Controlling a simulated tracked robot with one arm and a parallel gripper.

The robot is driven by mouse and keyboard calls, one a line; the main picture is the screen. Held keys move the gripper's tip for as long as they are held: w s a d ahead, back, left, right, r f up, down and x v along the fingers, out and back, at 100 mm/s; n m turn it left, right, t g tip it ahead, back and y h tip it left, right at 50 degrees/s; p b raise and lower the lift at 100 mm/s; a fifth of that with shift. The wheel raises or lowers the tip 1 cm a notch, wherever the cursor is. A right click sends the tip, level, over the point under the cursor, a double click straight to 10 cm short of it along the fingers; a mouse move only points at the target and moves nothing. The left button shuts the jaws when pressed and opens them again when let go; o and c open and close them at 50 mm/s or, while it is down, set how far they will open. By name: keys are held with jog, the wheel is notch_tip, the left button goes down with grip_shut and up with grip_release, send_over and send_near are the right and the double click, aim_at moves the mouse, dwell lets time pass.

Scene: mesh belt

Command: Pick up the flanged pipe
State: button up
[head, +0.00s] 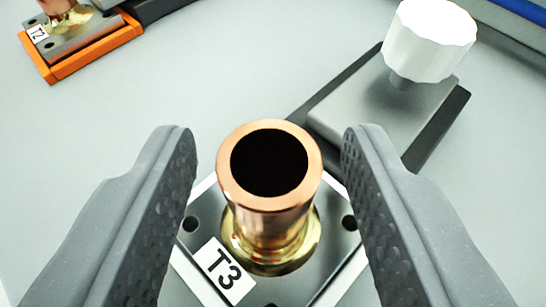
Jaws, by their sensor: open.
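The flanged pipe (268,216) is a copper tube with a dark open top and a brass flange at its base. It stands upright on a grey metal plate (205,212) labelled T3. My gripper (268,140) is open, with one dark grey, dimpled finger on each side of the pipe. Clear gaps show between both fingers and the pipe, and neither finger appears to touch it. The lower front of the plate is cut off by the picture edge.
A grey block with a white knob (430,42) stands behind the right finger. A second copper and brass piece (65,14) sits in an orange-edged holder labelled T2 at the top left. The light grey surface (220,70) between them is clear.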

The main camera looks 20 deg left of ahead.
jog(key=shift+w, duration=0.25)
grip_shut()
